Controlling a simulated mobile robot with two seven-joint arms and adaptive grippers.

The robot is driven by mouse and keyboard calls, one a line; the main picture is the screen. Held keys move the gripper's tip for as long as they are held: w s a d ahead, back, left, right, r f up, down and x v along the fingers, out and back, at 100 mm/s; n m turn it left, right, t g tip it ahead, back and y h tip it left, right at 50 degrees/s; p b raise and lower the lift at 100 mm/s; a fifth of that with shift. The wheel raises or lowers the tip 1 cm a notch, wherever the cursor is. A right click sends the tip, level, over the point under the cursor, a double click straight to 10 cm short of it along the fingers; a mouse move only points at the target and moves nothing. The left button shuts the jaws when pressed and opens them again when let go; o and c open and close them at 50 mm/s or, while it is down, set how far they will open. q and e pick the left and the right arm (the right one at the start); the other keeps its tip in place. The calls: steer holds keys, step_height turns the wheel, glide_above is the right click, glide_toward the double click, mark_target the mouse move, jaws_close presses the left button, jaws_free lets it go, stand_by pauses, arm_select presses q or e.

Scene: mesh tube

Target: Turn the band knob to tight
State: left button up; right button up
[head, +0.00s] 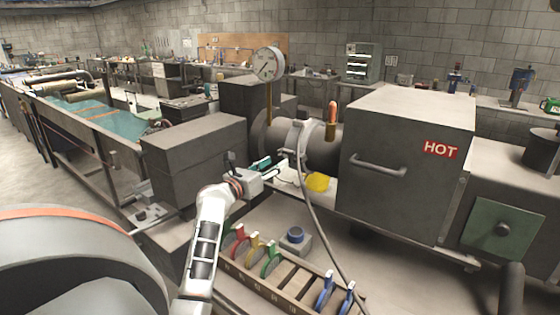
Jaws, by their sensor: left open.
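A dark grey horizontal tube (322,149) runs between a dark block on its left and a large grey box marked HOT (407,150). A pale band (301,139) circles the tube. Small fittings sit at the band's lower front, but I cannot make out the knob or its setting. My left gripper (276,168) is open, with teal on its fingers. It is in front of the tube, just left of and below the band. I cannot tell whether it touches anything. My right gripper is out of view.
A round dial gauge (267,65) stands on a brass stem above the tube. A yellow piece (317,182) lies below the band, and a grey hose (315,215) hangs down.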

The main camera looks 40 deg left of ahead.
mark_target(281, 160)
arm_select(q)
steer(key=shift+w+a, duration=0.2)
steer(key=shift+w, duration=1.55)
steer(key=c, duration=1.1)
steer(key=shift+m, duration=0.3)
